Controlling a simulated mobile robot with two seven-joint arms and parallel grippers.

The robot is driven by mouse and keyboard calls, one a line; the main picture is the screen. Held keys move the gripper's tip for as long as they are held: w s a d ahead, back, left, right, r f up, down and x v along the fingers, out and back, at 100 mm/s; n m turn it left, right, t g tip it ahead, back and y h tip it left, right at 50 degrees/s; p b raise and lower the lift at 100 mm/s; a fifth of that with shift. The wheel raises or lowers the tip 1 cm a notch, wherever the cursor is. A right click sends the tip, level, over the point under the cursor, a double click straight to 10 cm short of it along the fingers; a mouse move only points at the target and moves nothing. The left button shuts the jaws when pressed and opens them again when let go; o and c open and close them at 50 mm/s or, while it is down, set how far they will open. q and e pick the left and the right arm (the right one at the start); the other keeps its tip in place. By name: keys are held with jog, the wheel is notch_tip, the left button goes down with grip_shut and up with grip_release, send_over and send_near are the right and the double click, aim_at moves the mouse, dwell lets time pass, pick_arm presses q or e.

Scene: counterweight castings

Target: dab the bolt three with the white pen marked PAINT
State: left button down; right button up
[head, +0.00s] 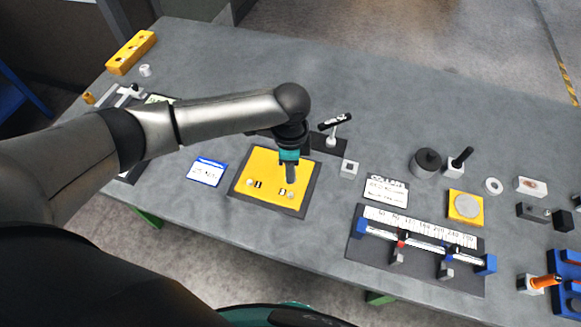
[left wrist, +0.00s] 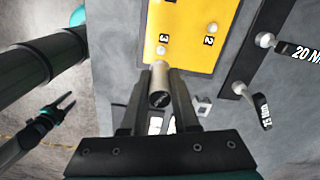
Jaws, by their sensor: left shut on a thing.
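My left gripper (head: 290,158) is shut on a pale cylinder (head: 291,174), which looks like the pen; no PAINT marking can be read. It points down over the right part of a yellow plate (head: 262,161) on a dark base. In the left wrist view, the pen (left wrist: 160,85) sits between the fingers, its far end close to bolt three (left wrist: 161,50), beside the label "3". Contact cannot be told. Bolt three (head: 291,195) also shows in the head view. Bolt two (left wrist: 212,27) is further right. My right gripper (left wrist: 66,102) appears open and empty, left in the wrist view.
Labelled tools on a dark stand (head: 328,144) stand just behind the plate. A white card with a blue edge (head: 206,172) lies left of it, a small grey block (head: 348,169) right. A ruler fixture (head: 415,277) lies front right.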

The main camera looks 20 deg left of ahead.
pick_arm(q)
jog(key=shift+w+a, duration=0.1)
jog(key=shift+w, duration=0.05)
jog(key=shift+f+b, duration=0.65)
jog(key=shift+f, duration=0.45)
jog(key=shift+f+b, duration=0.9)
jog(key=shift+f, duration=0.6)
pick_arm(e)
jog(key=f, duration=0.1)
jog(key=w+f, duration=0.1)
jog(key=a+f, duration=0.1)
jog(key=shift+w+a, duration=0.1)
jog(key=shift+w, duration=0.15)
jog(key=shift+w, duration=0.15)
pick_arm(q)
jog(key=shift+p, duration=0.9)
pick_arm(e)
jog(key=shift+r, duration=0.85)
pick_arm(q)
jog(key=shift+f+b, duration=0.3)
jog(key=shift+f, duration=0.15)
pick_arm(e)
jog(key=shift+f, duration=0.3)
pick_arm(q)
jog(key=shift+s+f, duration=0.15)
jog(key=shift+s, duration=0.05)
pick_arm(e)
jog(key=shift+r, duration=0.2)
